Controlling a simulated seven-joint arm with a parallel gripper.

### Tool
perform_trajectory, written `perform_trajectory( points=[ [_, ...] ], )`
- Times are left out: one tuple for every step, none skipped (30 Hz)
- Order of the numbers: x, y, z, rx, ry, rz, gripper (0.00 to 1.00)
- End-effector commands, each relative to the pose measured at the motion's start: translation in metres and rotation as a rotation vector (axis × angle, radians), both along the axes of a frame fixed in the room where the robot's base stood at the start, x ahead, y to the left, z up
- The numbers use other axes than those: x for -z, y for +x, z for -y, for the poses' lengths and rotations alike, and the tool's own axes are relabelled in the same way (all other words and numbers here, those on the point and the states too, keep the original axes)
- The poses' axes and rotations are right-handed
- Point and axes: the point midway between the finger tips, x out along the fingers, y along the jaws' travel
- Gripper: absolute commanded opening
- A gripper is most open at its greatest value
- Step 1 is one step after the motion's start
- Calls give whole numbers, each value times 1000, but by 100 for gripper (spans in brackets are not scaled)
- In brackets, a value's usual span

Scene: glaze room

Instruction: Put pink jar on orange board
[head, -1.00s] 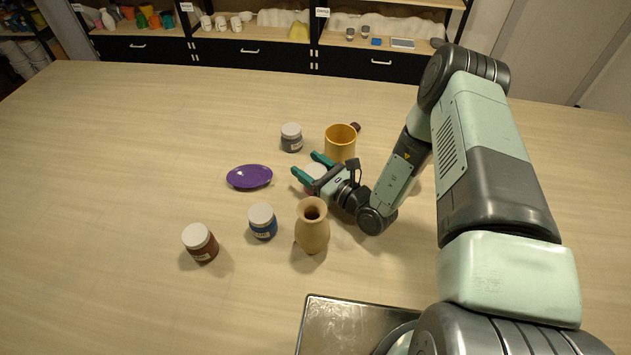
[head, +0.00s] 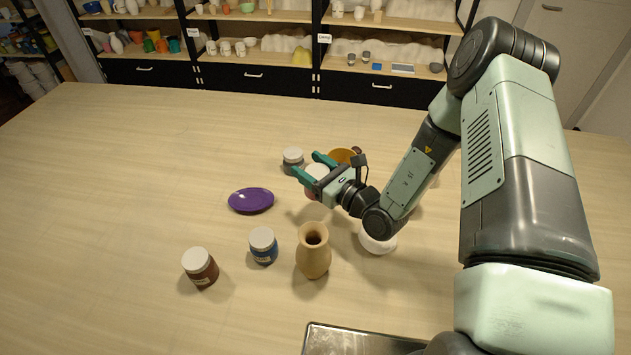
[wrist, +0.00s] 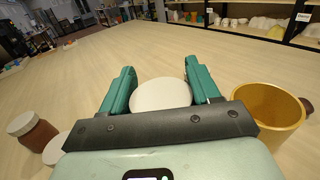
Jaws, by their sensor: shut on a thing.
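The pink jar (head: 313,190), with its white lid (head: 316,171), is between the fingers of my gripper (head: 308,166). My gripper is shut on it, and the jar looks held above the table. In the wrist view the white lid (wrist: 160,95) shows between the two green fingers (wrist: 159,84); the jar's body is hidden there. I see no orange board in either view.
A mustard pot (head: 343,157) and a grey jar (head: 292,166) stand close behind my gripper. A purple plate (head: 251,201), blue jar (head: 263,251), brown jar (head: 200,272), tan vase (head: 313,257) and white bowl (head: 377,241) are nearer. The table's left is clear.

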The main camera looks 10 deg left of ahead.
Motion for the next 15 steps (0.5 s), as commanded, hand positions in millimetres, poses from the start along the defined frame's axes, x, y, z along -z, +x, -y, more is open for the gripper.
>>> perform_trajectory(
  points=[
    [-8, 0, 0, 0, 1, 2, 21],
    [-11, 0, 0, 0, 1, 3, 21],
    [-14, 0, 0, 0, 2, 2, 21],
    [-16, 0, 0, 0, 2, 1, 21],
    [-17, 0, 0, 0, 2, 0, 21],
    [-18, 0, 0, 0, 1, 0, 21],
    [-19, 0, 0, 0, 1, 0, 21],
    [-19, 0, 0, 0, 1, 0, 21],
    [-21, 0, 0, 0, 2, 1, 21],
    [-23, 0, 0, 0, 2, 1, 21],
    [-25, 1, 0, 1, 1, 2, 21],
    [-30, 1, 0, 1, 1, 2, 21],
    [-35, 1, 0, 1, 1, 2, 21],
    [-41, 1, 0, 1, 1, 3, 21],
    [-47, 1, 0, 1, 1, 3, 21]
  ],
)
